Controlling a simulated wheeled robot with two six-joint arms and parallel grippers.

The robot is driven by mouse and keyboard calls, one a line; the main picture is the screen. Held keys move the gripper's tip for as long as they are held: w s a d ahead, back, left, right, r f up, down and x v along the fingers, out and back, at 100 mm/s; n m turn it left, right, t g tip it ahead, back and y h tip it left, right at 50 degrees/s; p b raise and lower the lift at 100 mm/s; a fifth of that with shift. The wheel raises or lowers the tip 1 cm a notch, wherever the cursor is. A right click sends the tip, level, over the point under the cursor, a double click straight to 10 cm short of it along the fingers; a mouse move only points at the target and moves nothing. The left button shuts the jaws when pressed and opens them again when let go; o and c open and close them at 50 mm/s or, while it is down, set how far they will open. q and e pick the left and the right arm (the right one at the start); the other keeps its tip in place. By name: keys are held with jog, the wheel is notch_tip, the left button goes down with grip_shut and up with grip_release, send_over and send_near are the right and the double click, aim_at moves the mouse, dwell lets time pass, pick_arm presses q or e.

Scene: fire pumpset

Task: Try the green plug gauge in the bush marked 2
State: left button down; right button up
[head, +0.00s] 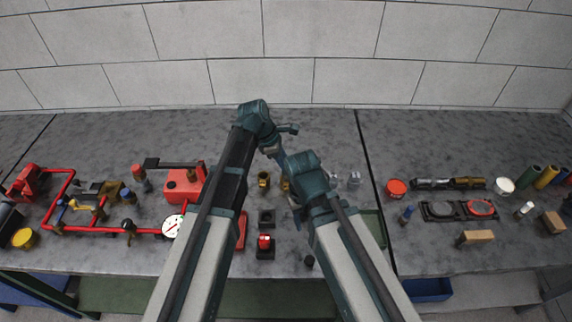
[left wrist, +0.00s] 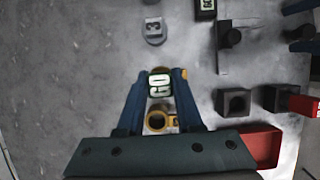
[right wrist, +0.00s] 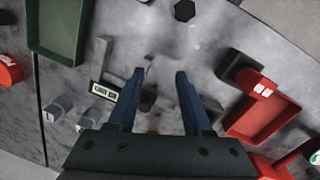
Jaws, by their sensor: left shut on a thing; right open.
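My left gripper (left wrist: 160,82) is shut on a plug gauge (left wrist: 159,88) with a pale green GO label. In the head view the left gripper (head: 279,157) is over the bench behind the brass bushes (head: 264,180), and the gauge is hard to make out. A brass ring-shaped bush (left wrist: 157,122) lies just by the gauge in the left wrist view; I cannot read its mark. A grey piece marked 3 (left wrist: 154,31) stands apart. My right gripper (right wrist: 154,100) is open and empty; in the head view its fingers (head: 297,212) are partly hidden by its arm.
A red tray (right wrist: 262,115), a green tray (right wrist: 57,28) and dark square blocks (left wrist: 232,102) stand nearby. Two grey pieces (head: 354,179) stand to the right. Red pipework (head: 100,229) fills the left of the bench. The bench behind the arms is clear.

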pick_arm(q)
jog(key=shift+r+p, duration=0.45)
jog(key=shift+r+p, duration=1.4)
